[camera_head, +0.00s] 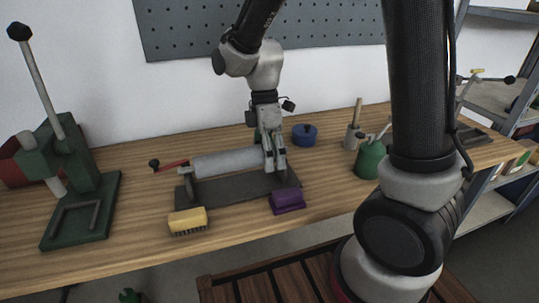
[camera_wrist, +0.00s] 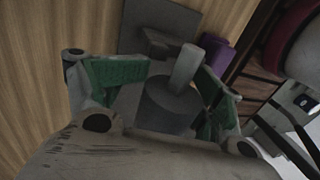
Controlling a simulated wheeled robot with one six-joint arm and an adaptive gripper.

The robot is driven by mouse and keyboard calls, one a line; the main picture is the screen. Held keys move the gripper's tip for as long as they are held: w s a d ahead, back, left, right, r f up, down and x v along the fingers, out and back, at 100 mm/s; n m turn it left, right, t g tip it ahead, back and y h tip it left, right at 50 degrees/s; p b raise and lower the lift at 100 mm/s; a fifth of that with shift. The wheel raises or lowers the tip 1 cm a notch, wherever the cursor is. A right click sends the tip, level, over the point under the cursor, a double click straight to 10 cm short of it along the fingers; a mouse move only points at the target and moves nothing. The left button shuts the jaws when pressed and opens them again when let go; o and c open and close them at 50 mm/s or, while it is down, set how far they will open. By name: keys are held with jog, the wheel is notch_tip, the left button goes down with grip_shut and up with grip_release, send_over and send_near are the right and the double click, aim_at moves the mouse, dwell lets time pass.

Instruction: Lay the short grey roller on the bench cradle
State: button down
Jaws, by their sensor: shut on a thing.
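The short grey roller (camera_head: 226,162) lies level over the bench cradle (camera_head: 236,190), a dark plate with end uprights. In the head view its left end is near the left upright, beside a red crank handle (camera_head: 172,164). My gripper (camera_head: 271,165) is shut at the roller's right end. In the wrist view my green-padded fingers (camera_wrist: 165,85) are on either side of a dark grey cylinder (camera_wrist: 160,105), the roller's end. The cradle plate (camera_wrist: 150,15) shows beyond it. The fingers hide the right end's seat, so I cannot tell whether the roller touches it.
A yellow brush (camera_head: 187,220) and a purple block (camera_head: 287,201) are in front of the cradle. A green press (camera_head: 75,190) stands at left. A blue pot (camera_head: 304,135) and a green can (camera_head: 370,160) are at right. Bare bench lies left of the cradle.

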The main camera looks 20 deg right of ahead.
jog(key=shift+s+d+f, duration=0.1)
jog(key=shift+s+f, duration=0.4)
jog(key=shift+f, duration=0.4)
grip_release()
jog(key=shift+w+r, duration=0.2)
jog(key=shift+r, duration=0.25)
jog(key=v, duration=1.1)
jog(key=shift+r, duration=0.1)
